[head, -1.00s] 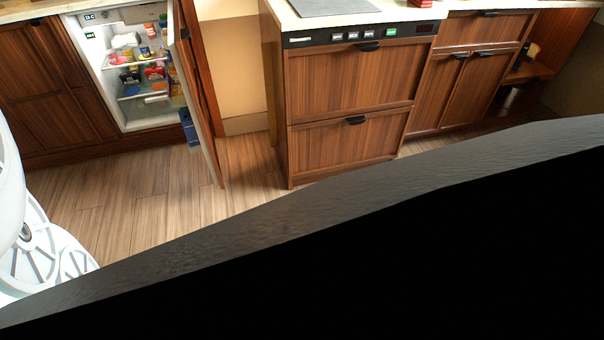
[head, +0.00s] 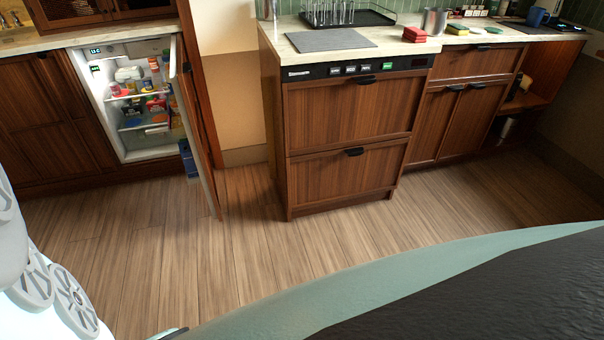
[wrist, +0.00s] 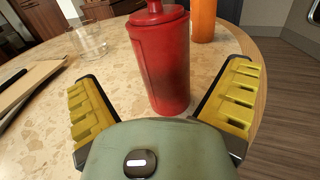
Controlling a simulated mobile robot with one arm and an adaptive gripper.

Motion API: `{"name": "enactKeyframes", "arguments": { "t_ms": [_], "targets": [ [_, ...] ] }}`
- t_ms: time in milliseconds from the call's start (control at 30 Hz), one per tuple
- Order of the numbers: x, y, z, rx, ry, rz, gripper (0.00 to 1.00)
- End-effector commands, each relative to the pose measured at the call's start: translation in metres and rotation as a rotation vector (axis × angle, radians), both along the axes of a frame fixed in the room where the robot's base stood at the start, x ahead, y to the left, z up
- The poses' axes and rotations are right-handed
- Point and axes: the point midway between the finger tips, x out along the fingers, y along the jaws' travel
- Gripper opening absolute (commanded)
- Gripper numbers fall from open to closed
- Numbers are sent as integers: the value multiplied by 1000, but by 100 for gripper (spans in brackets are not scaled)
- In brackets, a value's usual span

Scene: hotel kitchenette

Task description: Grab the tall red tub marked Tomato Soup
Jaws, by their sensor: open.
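A tall red container with a red lid and knob (wrist: 165,60) stands upright on a speckled round table in the wrist view. It fits a tall red tub, but I can read no marking on the side facing me. My gripper (wrist: 164,82) is open, with its yellow-padded fingers on either side of the container's near side. I see no finger clearly touching it. The container does not show in the head view.
On the table (wrist: 45,135), an orange container (wrist: 203,20) stands just behind, a clear glass (wrist: 90,42) at back left, and a board (wrist: 28,85) at left. In the head view, an open fridge (head: 150,145) holds several small items; the wooden floor (head: 240,235) is clear.

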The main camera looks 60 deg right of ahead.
Motion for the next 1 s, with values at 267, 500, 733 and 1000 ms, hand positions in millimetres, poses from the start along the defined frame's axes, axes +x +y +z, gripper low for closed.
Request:
{"name": "enactKeyframes", "arguments": {
  "t_ms": [267,500,733,1000],
  "targets": [
    [12,31,-3,2,2,6,98],
    [15,37,-1,-1,1,2,98],
    [15,37,-1,-1,1,2,86],
    [15,36,-1,-1,1,1,58]
  ]
}}
